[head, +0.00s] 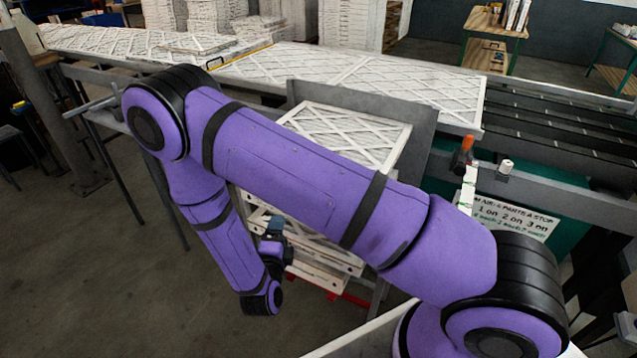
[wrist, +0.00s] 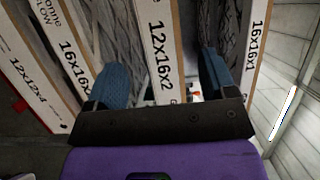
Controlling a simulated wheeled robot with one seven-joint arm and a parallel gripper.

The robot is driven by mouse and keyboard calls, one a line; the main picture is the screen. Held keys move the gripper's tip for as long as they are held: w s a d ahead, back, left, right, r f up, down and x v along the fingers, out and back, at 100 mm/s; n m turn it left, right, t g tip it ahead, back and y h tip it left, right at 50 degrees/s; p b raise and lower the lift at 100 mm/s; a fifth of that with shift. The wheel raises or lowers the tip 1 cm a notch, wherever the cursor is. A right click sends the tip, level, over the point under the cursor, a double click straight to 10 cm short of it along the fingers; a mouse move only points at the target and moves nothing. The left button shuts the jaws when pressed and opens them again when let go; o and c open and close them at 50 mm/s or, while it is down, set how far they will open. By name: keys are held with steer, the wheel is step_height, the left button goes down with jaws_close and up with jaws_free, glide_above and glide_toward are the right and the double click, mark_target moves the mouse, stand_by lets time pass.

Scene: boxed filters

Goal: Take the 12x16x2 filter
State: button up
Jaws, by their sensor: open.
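The 12x16x2 filter (wrist: 157,40) is a white-edged box with black print in the wrist view, its label facing me. My gripper (wrist: 163,68) is open, with one blue finger on each side of this filter's edge. The fingers reach into the gaps beside it; I cannot tell whether either one touches it. The lower end of its label edge is hidden behind the gripper body.
In the wrist view, the 16x16 filter (wrist: 72,58) and the 12x12x4 filter (wrist: 25,72) stand left, and the 16x16x1 filter (wrist: 254,45) right. In the head view, large filters (head: 400,88) lie along the conveyor, and a framed filter (head: 345,133) sits above the stack.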

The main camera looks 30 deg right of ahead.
steer(key=shift+f+x, duration=0.2)
steer(key=shift+x, duration=4.95)
steer(key=shift+c, duration=0.3)
steer(key=c, duration=1)
